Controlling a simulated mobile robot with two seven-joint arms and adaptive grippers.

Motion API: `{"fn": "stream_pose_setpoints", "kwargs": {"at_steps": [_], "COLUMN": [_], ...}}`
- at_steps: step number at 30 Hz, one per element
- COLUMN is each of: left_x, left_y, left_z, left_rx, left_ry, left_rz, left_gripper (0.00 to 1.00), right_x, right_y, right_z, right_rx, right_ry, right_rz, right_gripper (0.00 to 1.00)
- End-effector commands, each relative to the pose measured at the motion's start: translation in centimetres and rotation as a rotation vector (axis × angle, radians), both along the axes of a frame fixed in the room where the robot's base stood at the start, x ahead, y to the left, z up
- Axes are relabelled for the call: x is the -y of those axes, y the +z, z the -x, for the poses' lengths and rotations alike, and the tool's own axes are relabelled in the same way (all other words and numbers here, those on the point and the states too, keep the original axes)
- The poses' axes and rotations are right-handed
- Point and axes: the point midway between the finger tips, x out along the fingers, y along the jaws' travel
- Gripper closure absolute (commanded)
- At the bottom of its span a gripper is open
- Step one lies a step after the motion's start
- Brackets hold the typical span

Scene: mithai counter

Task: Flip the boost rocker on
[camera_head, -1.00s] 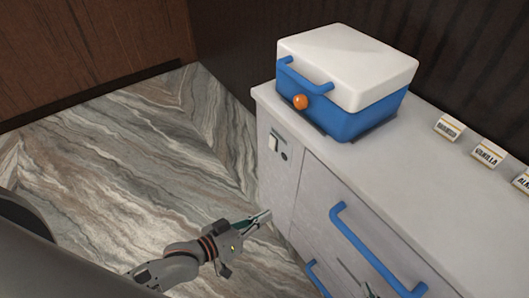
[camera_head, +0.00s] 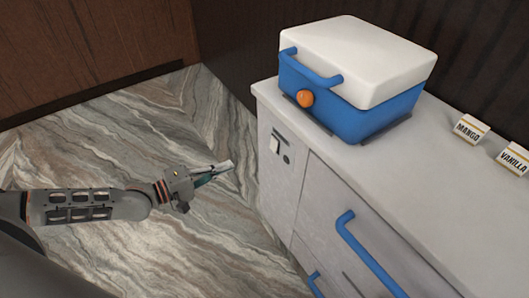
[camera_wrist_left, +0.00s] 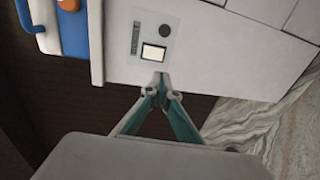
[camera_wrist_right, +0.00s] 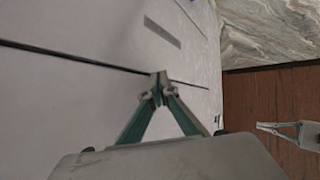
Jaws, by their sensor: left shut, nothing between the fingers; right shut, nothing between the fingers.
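The boost rocker (camera_head: 275,144) is a small pale switch on a grey plate on the counter's front, near its left end. In the left wrist view the rocker (camera_wrist_left: 153,52) sits in a dark frame beside a round dark knob (camera_wrist_left: 167,30), just beyond my fingertips. My left gripper (camera_head: 230,165) is shut and empty, apart from the panel and a little left of and below the rocker in the head view. It also shows in the left wrist view (camera_wrist_left: 161,78).
A blue box with a white lid (camera_head: 362,60) and an orange knob stands on the counter (camera_head: 420,165). MANGO (camera_head: 468,129) and VANILLA (camera_head: 514,158) cards stand to the right. A blue drawer handle (camera_head: 365,250) sticks out below. Marble floor (camera_head: 130,130) is clear at left.

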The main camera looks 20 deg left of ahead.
Motion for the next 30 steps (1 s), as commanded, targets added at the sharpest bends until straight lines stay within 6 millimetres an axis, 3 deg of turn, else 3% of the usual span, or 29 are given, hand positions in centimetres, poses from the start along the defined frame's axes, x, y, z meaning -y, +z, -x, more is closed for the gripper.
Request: {"fn": "stream_pose_setpoints", "kwargs": {"at_steps": [8, 24, 30], "left_x": [0.7, 6.7, 8.2], "left_y": [-0.1, -1.5, -1.8], "left_z": [-0.8, -8.4, -10.2], "left_rx": [0.002, 0.001, 0.0], "left_ry": [-0.002, -0.002, -0.002], "left_rz": [0.001, -0.001, -0.002], "left_gripper": [1.0, 1.0, 1.0], "right_x": [-0.1, -0.6, -0.6], "right_y": [-0.3, -0.7, -0.5], "right_z": [0.3, 0.8, 0.3], "right_rx": [-0.007, -0.015, -0.005], "right_ry": [-0.001, -0.002, 0.006], "right_rz": [-0.004, -0.015, -0.011], "right_gripper": [1.0, 1.0, 1.0]}}
